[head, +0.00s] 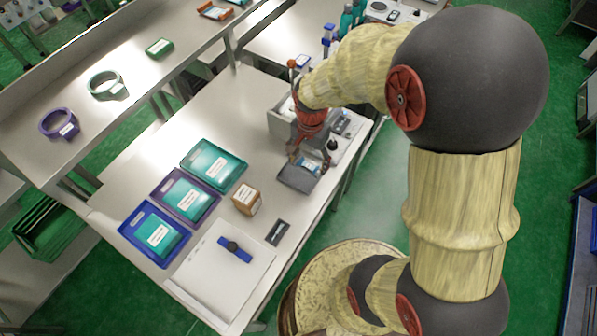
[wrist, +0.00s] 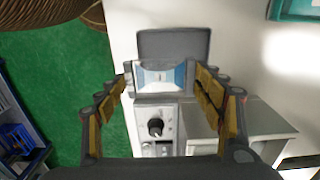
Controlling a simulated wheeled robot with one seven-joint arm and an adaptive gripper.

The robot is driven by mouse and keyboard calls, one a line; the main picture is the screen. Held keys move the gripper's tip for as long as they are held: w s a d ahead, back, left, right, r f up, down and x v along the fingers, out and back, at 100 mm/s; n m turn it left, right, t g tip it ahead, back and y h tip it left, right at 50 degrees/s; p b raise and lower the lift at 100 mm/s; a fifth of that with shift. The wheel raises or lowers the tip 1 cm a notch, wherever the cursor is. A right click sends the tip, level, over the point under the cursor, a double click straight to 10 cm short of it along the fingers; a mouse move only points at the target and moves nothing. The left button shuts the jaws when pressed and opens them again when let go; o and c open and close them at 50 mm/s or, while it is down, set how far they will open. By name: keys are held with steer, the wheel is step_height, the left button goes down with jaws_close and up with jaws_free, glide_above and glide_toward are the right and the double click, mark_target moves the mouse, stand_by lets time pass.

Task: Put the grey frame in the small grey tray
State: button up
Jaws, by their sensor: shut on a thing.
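My gripper (head: 308,160) is at the right edge of the bench. In the wrist view its two fingers (wrist: 160,78) are closed in on the sides of a small piece with a grey rim and a blue-and-white face, which I take for the grey frame (wrist: 160,78). It also shows in the head view (head: 310,167). A flat dark grey piece, seemingly the small grey tray (head: 297,179), lies directly beside it; it shows beyond the fingertips in the wrist view (wrist: 174,42). I cannot tell whether the frame touches the tray.
A grey machine with a black knob (wrist: 155,127) stands close under my fingers. Teal (head: 214,164), purple (head: 185,195) and blue (head: 154,232) trays lie to the left. A brown box (head: 247,201) and a small dark plate (head: 278,232) lie nearer. The bench's back left is clear.

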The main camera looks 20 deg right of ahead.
mark_target(299, 165)
steer(key=a+f, duration=0.1)
steer(key=w+a+f, duration=0.1)
steer(key=f, duration=0.1)
steer(key=shift+a+f+b, duration=0.15)
steer(key=shift+a+b, duration=0.1)
steer(key=shift+b, duration=0.1)
steer(key=shift+w+f+b, duration=0.1)
steer(key=shift+f+b, duration=0.4)
steer(key=shift+f, duration=1)
steer(key=shift+f, duration=0.15)
steer(key=o, duration=1.2)
step_height(299, 165, up, 12)
steer(key=p, duration=0.3)
steer(key=s+r+n+t, duration=0.2)
steer(key=s+r+n, duration=0.1)
steer(key=r, duration=0.3)
steer(key=s+r+n+t, duration=0.1)
steer(key=s+r+n, duration=0.3)
steer(key=s+r, duration=0.2)
steer(key=s+r+n+t, duration=0.2)
steer(key=s+r, duration=0.3)
steer(key=r, duration=0.3)
steer(key=shift+r+n+t, duration=0.1)
steer(key=shift+n+t, duration=0.2)
steer(key=shift+n, duration=0.6)
